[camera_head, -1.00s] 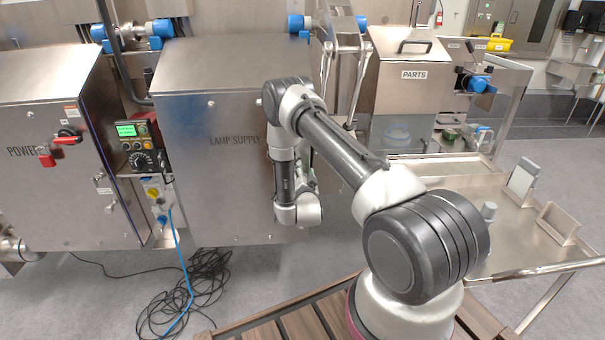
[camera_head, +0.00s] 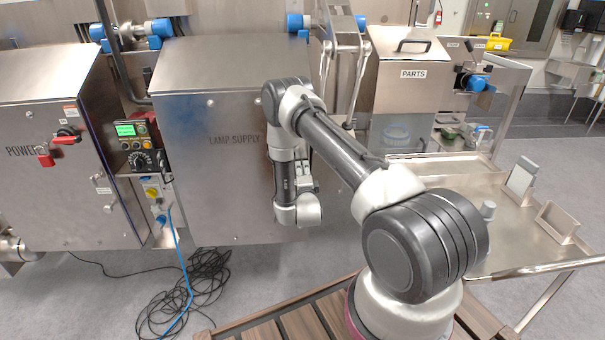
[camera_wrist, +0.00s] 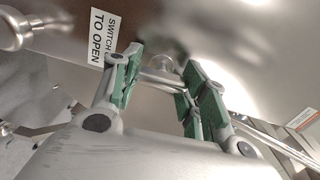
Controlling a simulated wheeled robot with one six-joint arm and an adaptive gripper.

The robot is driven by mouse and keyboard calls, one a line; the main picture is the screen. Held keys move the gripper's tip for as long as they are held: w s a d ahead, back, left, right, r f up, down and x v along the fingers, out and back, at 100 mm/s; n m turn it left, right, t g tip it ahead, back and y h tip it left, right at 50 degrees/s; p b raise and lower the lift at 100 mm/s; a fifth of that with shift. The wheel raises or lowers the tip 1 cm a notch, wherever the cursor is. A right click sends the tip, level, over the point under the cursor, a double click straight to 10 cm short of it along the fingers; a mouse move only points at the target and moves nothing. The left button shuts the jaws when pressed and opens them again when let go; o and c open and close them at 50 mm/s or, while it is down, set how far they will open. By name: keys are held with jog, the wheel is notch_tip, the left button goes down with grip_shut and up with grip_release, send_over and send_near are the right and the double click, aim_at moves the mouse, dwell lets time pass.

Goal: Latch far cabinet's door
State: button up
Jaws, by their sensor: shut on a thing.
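The steel cabinet marked LAMP SUPPLY (camera_head: 205,120) stands mid-left, its broad front door looking flush with the frame. Its right side is mostly hidden behind my arm. In the wrist view, my gripper (camera_wrist: 160,84) has its green-padded fingers on either side of a small metal latch handle (camera_wrist: 160,77) on a steel face. It is shut on that handle. A label ending in TO OPEN (camera_wrist: 103,38) is beside it. A round metal knob (camera_wrist: 12,28) shows at upper left. In the head view the fingers are largely hidden by my wrist.
The POWER cabinet (camera_head: 35,190) with a red switch stands at left, beside a control box (camera_head: 140,140). Black cables (camera_head: 195,285) lie on the floor below. A PARTS bin (camera_head: 408,100) and a steel table (camera_head: 440,172) are at right.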

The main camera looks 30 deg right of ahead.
jog(key=shift+f+m, duration=0.1)
jog(key=shift+m, duration=0.4)
jog(key=o, duration=1)
jog(key=shift+o, duration=0.2)
jog(key=v, duration=1.2)
